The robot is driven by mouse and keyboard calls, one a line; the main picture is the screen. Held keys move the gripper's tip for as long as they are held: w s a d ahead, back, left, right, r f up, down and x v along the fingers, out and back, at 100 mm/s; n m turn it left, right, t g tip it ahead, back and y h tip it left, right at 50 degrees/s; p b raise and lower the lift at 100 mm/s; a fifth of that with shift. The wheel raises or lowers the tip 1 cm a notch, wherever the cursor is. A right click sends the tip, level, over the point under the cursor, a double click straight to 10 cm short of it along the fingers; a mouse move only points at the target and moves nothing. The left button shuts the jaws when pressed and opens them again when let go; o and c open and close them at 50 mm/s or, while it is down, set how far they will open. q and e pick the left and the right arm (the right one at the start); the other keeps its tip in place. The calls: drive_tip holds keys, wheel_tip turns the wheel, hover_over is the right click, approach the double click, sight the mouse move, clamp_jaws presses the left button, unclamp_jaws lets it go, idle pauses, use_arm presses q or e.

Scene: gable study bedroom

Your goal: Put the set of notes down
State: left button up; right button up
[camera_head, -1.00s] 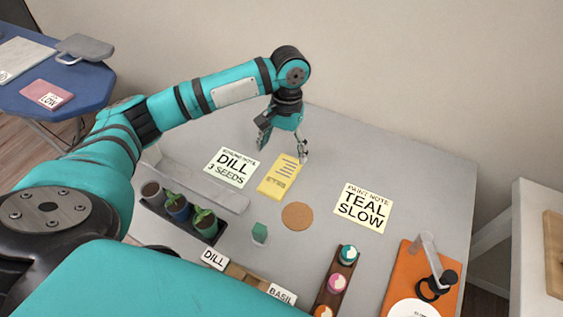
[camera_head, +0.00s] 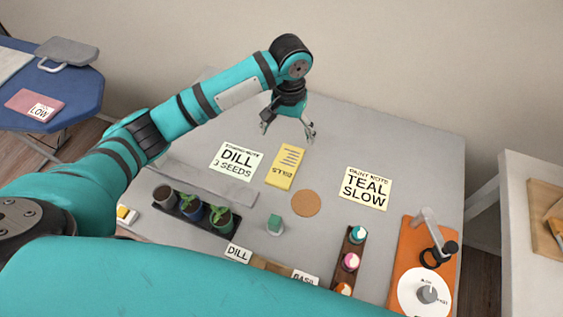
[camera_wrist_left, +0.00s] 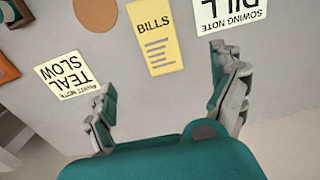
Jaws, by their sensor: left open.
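The set of notes, a yellow pad printed BILLS (camera_head: 285,167), lies flat on the grey desk (camera_head: 330,125). It also shows in the left wrist view (camera_wrist_left: 155,40), face up and uncovered. My left gripper (camera_head: 288,130) is open and empty, above the desk just beyond the pad's far end and apart from it. In the left wrist view its spread fingers (camera_wrist_left: 164,70) show with nothing between them. My right gripper is not in view.
A DILL sowing note (camera_head: 236,161) lies left of the pad, a TEAL SLOW paint note (camera_head: 366,189) to the right. A round cork coaster (camera_head: 306,203) is close in front. Potted seedlings (camera_head: 193,210), paint pots (camera_head: 350,261) and an orange board (camera_head: 408,235) stand nearer. The back right desk is clear.

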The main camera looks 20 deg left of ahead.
use_arm(q)
hover_over(288, 159)
drive_tip(key=f, duration=0.5)
drive_tip(key=shift+s+a+f, duration=0.2)
drive_tip(key=shift+s+f, duration=0.05)
drive_tip(key=shift+s, duration=0.1)
drive_tip(key=shift+w+d+f, duration=0.1)
drive_tip(key=shift+w+f, duration=0.05)
drive_tip(key=shift+f, duration=1.2)
wheel_tip(288, 159, down, 4)
drive_tip(key=shift+w+r+p, duration=0.1)
drive_tip(key=shift+r+p, duration=0.1)
drive_tip(key=shift+p, duration=0.15)
drive_tip(key=shift+d+f, duration=0.1)
drive_tip(key=shift+f, duration=0.2)
drive_tip(key=shift+c, duration=0.2)
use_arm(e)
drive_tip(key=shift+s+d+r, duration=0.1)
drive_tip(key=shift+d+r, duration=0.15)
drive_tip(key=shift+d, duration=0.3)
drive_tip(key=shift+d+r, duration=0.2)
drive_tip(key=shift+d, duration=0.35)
use_arm(q)
drive_tip(key=shift+c, duration=1.3)
drive_tip(key=shift+r, duration=0.1)
drive_tip(key=c, duration=1.2)
